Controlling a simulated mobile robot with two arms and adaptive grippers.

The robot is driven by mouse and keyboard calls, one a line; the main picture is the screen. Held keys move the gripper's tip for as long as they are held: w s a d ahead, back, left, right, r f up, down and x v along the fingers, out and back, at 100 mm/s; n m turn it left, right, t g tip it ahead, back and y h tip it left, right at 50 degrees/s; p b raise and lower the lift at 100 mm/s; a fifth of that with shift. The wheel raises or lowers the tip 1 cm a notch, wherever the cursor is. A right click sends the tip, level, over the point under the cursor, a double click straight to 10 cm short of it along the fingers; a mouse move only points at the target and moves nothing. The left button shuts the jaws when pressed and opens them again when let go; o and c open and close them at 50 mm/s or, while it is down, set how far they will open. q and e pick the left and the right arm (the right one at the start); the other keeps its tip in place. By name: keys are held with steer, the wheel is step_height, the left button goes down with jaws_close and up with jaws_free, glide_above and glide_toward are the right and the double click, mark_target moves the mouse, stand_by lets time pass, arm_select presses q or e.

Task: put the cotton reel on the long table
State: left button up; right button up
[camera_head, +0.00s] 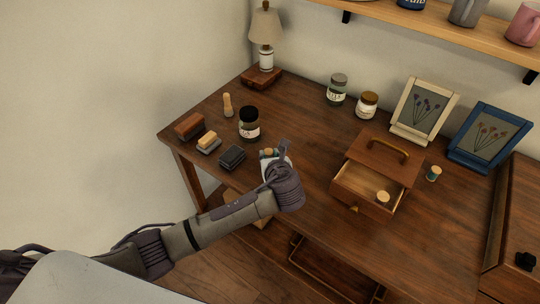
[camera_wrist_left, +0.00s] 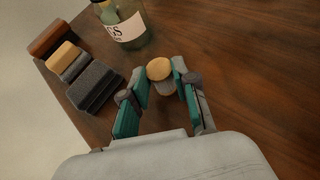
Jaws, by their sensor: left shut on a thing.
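My left gripper (camera_head: 272,157) is low at the front part of the long brown table (camera_head: 310,170), to the right of the dark block. In the left wrist view, its teal fingers (camera_wrist_left: 160,90) are shut on a cotton reel with a round tan top (camera_wrist_left: 159,69); the reel also shows in the head view (camera_head: 268,152). Its lower part is mostly hidden, and I cannot tell whether it touches the tabletop. Another reel (camera_head: 383,197) is in the open drawer of a wooden box, and a teal one (camera_head: 433,174) stands to the box's right. My right gripper is out of view.
A dark jar (camera_head: 249,124), a dark block (camera_head: 231,157) and two brushes or blocks (camera_head: 208,142) (camera_head: 190,125) are left of the gripper. The drawer box (camera_head: 385,160) is to the right. Jars, a lamp (camera_head: 265,35) and two picture frames stand behind. Bare wood lies between gripper and box.

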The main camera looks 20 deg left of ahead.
arm_select(q)
steer(key=o, duration=0.8)
steer(key=shift+r, duration=0.1)
steer(key=p+v, duration=0.1)
steer(key=v, duration=1.1)
